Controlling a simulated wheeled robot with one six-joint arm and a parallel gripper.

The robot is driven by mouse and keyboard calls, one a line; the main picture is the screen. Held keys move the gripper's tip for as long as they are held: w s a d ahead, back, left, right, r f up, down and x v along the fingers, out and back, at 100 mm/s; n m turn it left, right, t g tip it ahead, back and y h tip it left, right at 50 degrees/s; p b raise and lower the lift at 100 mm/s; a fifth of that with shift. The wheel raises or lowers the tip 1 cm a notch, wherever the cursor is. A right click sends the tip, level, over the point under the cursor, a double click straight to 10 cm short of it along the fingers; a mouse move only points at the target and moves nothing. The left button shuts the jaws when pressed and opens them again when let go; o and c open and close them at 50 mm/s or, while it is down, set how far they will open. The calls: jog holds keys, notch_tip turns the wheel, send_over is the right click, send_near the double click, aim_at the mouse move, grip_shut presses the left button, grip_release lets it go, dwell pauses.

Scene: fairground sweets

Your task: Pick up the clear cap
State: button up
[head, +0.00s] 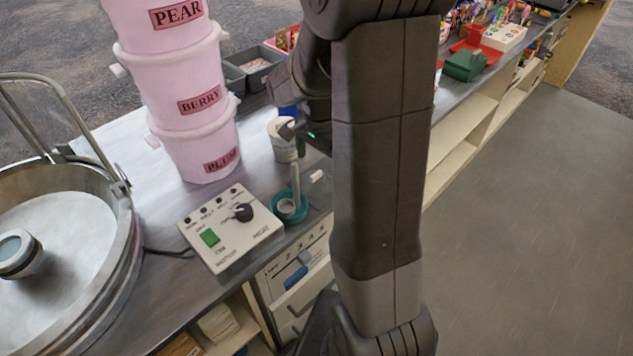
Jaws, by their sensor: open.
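A small pale, see-through piece (318,177), which looks like the clear cap, is on the counter edge right of the teal round holder (289,209). My arm partly covers that area, so its outline is hard to tell. My gripper (296,131) is above the counter, in front of a cream tub (282,150), up and left of the clear piece and apart from it. It is open, with nothing seen between its fingers.
A control box (229,229) with a black knob and green switch sits left of the teal holder. Stacked pink tubs (194,152) stand behind it. A large metal pan (114,250) is at the left. Grey bins (252,65) and a green box (465,65) lie farther along the counter.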

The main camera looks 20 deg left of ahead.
aim_at(316, 174)
jog(key=f, duration=0.4)
jog(key=shift+s+a, duration=0.3)
jog(key=shift+s, duration=0.05)
jog(key=shift+f, duration=0.75)
jog(key=shift+c, duration=0.2)
jog(key=c, duration=0.8)
